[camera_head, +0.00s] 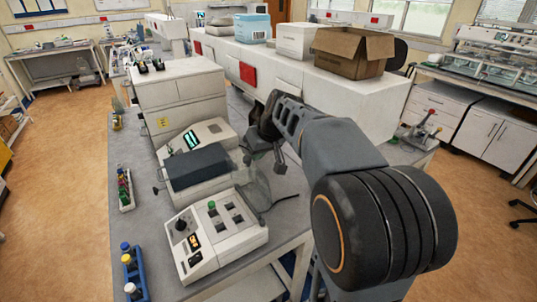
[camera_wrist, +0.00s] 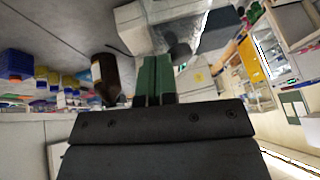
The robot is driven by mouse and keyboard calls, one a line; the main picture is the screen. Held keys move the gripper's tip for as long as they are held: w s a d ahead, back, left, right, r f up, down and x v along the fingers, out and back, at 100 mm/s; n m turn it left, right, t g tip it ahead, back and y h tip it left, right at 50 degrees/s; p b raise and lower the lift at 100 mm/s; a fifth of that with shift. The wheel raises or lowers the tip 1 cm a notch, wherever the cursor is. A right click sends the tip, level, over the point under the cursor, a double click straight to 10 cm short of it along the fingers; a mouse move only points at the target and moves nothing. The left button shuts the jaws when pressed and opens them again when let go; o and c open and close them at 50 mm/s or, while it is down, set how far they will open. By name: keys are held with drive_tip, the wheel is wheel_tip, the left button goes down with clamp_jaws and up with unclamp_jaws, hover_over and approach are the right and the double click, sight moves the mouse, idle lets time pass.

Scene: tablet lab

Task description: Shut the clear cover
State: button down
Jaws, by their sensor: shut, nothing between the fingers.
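The clear cover (camera_head: 257,185) stands open, tilted out at the right side of a white bench machine (camera_head: 200,180) with a dark grey top. It is see-through, so its outline is faint. My gripper (camera_head: 280,165) is just above and to the right of the cover in the head view; I cannot tell whether they touch. In the wrist view, the green fingers of my gripper (camera_wrist: 154,75) are together with nothing between them. A pale machine body (camera_wrist: 135,30) and a greyish, see-through shape lie beyond the fingertips.
A control box with buttons (camera_head: 217,232) stands in front of the machine. A tube rack (camera_head: 125,190) and a blue rack (camera_head: 133,278) line the left bench edge. A white cabinet (camera_head: 180,90) stands behind. A brown bottle (camera_wrist: 106,75) shows left of my fingers in the wrist view.

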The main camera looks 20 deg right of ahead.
drive_tip(key=shift+s+a+f+n+t+h+b, duration=0.55)
drive_tip(key=shift+a+f+h+b, duration=1.85)
drive_tip(key=shift+a, duration=1.45)
drive_tip(key=shift+s+a+f+n+t+h+b, duration=0.35)
drive_tip(key=shift+a+f+n+h+b, duration=0.35)
drive_tip(key=shift+a+f+h+b, duration=2.45)
drive_tip(key=shift+s+a+f+n+t+h+b, duration=0.55)
drive_tip(key=shift+a+f+h+b, duration=1.15)
drive_tip(key=shift+a, duration=2.8)
drive_tip(key=shift+w+f+y+b, duration=0.1)
drive_tip(key=shift+f+y+b, duration=0.2)
drive_tip(key=shift+y+b, duration=0.25)
